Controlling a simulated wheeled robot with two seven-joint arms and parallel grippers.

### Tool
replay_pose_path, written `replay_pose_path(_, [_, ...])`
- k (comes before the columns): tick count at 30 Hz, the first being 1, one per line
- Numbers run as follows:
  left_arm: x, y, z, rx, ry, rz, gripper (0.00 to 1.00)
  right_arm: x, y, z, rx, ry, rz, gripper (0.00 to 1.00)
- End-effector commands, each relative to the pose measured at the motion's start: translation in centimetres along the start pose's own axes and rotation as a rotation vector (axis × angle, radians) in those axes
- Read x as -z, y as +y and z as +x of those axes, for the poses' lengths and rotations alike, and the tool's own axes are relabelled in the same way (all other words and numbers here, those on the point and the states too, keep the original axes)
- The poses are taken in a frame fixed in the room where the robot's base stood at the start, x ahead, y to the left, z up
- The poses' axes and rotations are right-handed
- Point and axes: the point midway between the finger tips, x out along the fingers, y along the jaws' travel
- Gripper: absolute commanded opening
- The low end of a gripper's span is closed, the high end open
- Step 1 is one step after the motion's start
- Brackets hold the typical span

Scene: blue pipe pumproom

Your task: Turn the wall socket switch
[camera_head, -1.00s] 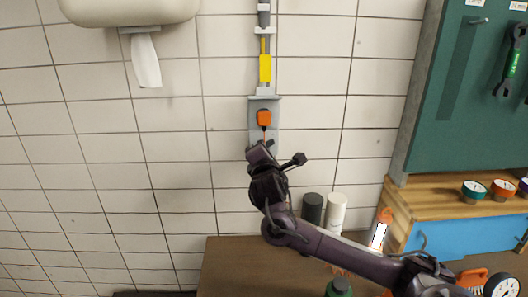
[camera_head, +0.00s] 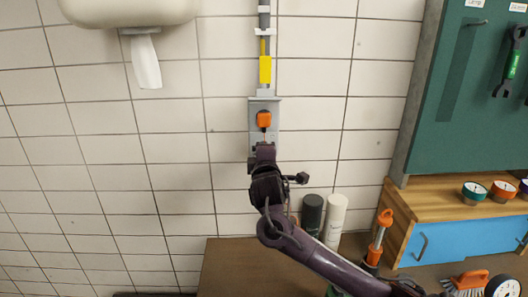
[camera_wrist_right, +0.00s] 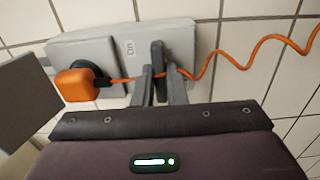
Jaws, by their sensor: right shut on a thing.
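The grey wall socket panel (camera_head: 256,107) is on the tiled wall below a conduit, with an orange plug (camera_head: 264,119) in it. In the right wrist view the panel (camera_wrist_right: 70,50) lies on its side, with the orange plug (camera_wrist_right: 75,84) at left. The dark switch lever (camera_wrist_right: 157,62) sits on the switch box (camera_wrist_right: 182,38), beside an "ON" marking. My right gripper (camera_wrist_right: 160,84) has its two fingers on either side of the lever, shut on it. In the head view my right gripper (camera_head: 265,150) covers the panel's lower end and hides the switch. My left gripper is not in view.
An orange cable (camera_wrist_right: 250,52) runs from the plug past the fingers to the right. Below, a dark bottle (camera_head: 311,214) and a white bottle (camera_head: 335,216) stand on the brown worktop (camera_head: 235,262). A green tool board (camera_head: 460,120) is at right.

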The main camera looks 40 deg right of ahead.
Motion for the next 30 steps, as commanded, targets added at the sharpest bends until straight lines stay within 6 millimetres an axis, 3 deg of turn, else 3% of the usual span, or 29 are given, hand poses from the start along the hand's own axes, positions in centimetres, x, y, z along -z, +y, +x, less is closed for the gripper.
replay_pose_path(12, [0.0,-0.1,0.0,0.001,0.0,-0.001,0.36,0.0,-0.2,0.0,0.004,0.0,0.007,0.0])
replay_pose_path(13, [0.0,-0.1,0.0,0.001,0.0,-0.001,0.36,0.0,-0.2,0.0,0.004,0.0,0.007,0.16])
replay_pose_path(17, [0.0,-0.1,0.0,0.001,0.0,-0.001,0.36,0.0,-0.1,0.0,0.003,0.0,0.006,0.33])
replay_pose_path(26, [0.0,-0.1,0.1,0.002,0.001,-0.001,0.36,0.0,-0.1,-0.1,0.001,0.0,0.006,0.34])
replay_pose_path(30, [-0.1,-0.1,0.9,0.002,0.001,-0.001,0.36,0.1,-0.3,-1.5,0.0,0.002,0.005,0.34])
